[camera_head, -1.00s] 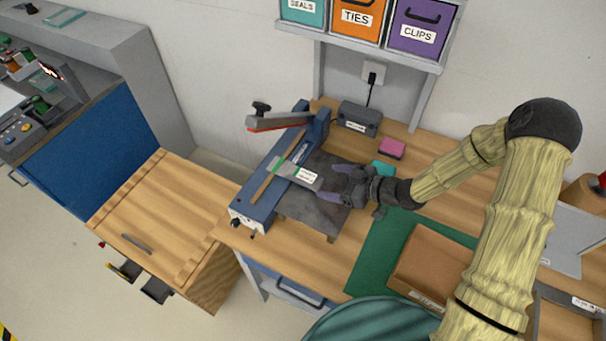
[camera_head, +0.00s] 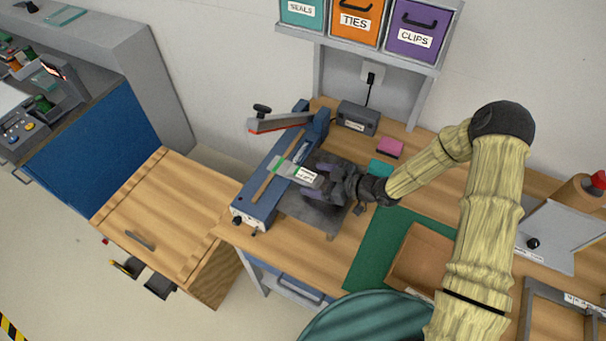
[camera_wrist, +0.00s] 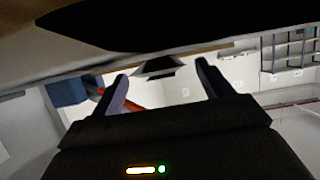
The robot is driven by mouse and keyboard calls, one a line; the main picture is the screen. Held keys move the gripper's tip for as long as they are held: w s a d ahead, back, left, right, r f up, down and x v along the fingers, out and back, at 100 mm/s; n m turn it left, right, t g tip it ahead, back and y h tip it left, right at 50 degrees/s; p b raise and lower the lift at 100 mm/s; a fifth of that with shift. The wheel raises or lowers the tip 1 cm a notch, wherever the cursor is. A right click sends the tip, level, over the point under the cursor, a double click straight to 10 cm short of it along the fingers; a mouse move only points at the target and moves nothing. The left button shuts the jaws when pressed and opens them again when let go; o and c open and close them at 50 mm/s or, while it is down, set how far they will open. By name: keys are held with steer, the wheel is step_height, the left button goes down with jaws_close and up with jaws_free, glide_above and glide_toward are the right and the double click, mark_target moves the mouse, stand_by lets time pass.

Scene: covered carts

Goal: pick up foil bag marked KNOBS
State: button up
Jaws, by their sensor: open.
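The foil bag (camera_head: 305,175) is a small grey pouch with a white label and a green strip at one end. It lies across the blue sealing machine (camera_head: 268,190) and over the dark plate in front of it. The label's print is too small to read. My gripper (camera_head: 321,180) is open at the bag's right end, with its fingers pointing left. I cannot tell whether the fingers touch the bag. In the wrist view the two fingers (camera_wrist: 160,90) stand apart, with a dark pointed shape between them further off.
The sealer's raised arm (camera_head: 280,122) stands behind the bag. A grey box (camera_head: 358,117), a pink block (camera_head: 390,148) and an open cardboard box (camera_head: 420,258) on a green mat (camera_head: 375,260) share the bench. Labelled bins (camera_head: 356,20) sit on the shelf above. A wooden-topped cart (camera_head: 170,215) stands left.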

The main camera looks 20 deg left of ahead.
steer(key=c, duration=1.1)
step_height(320, 180, up, 10)
steer(key=shift+b, duration=1.1)
